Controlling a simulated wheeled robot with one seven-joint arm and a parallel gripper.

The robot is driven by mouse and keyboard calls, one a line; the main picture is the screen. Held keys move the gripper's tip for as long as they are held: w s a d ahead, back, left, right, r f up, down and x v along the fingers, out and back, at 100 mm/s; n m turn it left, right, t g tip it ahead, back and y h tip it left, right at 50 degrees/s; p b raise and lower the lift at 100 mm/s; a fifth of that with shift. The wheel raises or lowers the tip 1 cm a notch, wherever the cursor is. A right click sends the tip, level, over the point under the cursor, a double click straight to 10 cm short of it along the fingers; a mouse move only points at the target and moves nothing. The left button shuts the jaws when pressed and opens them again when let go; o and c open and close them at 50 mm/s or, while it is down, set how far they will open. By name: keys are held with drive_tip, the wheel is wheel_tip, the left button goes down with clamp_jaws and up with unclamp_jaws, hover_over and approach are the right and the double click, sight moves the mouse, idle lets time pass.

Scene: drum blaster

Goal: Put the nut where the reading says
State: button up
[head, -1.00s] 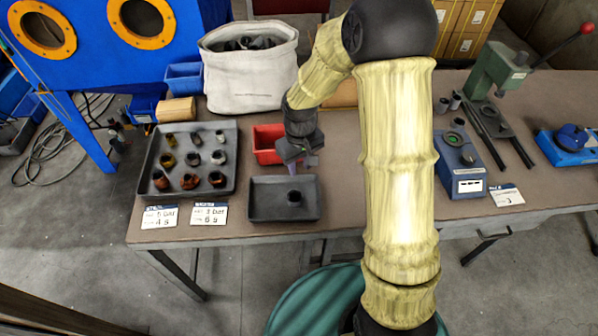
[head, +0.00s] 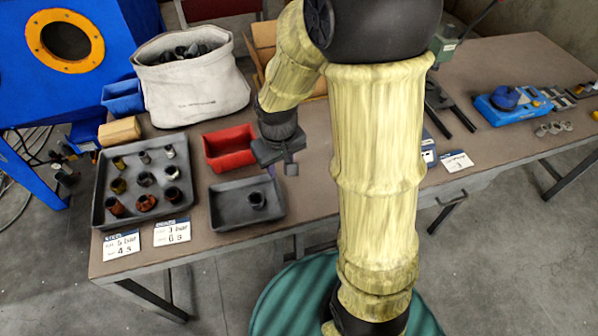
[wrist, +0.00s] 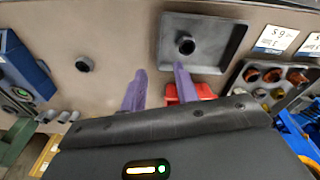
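A dark nut (head: 257,200) sits in the shallow black tray (head: 225,219) at the front of the table. The wrist view also shows this nut (wrist: 185,46), and a second dark ring-shaped piece (wrist: 84,63) on bare tabletop. I cannot tell which is the task's nut. My gripper (head: 277,168) is above the table, near the tray's back right corner. In the wrist view its two purple fingers (wrist: 158,85) are apart with nothing between them. A blue device (head: 428,150) is mostly hidden behind my arm; no reading is legible.
A larger tray (head: 98,200) holds several nuts in rows. Two white cards (head: 122,244) (head: 172,232) show bar and seconds values. A red bin (head: 231,147), grey fabric bin (head: 190,90), green press (head: 445,45) and blue instrument (head: 510,100) stand around. A card (head: 456,161) lies at the front edge.

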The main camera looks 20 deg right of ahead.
drive_tip(key=s+d+r+m+t, duration=0.1)
drive_tip(key=s+d+r+m, duration=0.1)
drive_tip(key=s, duration=0.5)
drive_tip(key=shift+d+r+m, duration=0.3)
drive_tip(key=shift+d+r, duration=0.35)
drive_tip(key=shift+d, duration=0.1)
wheel_tip(320, 180, up, 4)
drive_tip(key=p, duration=0.3)
drive_tip(key=shift+f+p, duration=0.15)
drive_tip(key=shift+p, duration=0.2)
